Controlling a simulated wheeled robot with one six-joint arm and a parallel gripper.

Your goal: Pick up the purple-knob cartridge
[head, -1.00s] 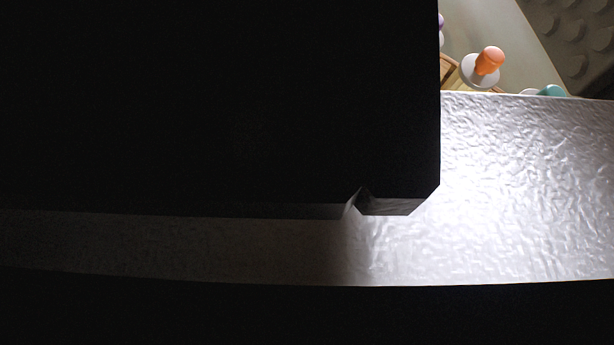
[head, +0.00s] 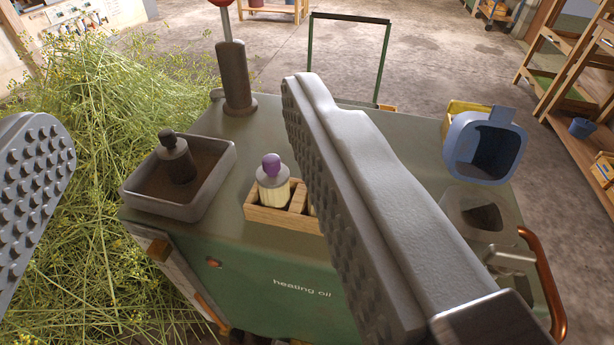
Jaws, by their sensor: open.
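The purple-knob cartridge (head: 272,182) stands upright in a small wooden rack (head: 284,219) on top of the green cart. It has a purple knob, a pale grey cap and a cream ribbed body. My gripper (head: 180,150) is open, with one studded grey finger at the left edge and the other across the middle right. The cartridge shows between the fingers, closer to the right one, and appears beyond them; no contact shows. The right finger hides the right part of the rack and whatever stands there.
The green cart (head: 290,283) carries a grey tray (head: 206,202) with a black-knobbed piece (head: 175,157), a dark post with a lever (head: 236,78), and a blue container (head: 482,146). A copper handle (head: 545,280) is at right. Cut plants (head: 105,100) heap at left. Open floor lies behind.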

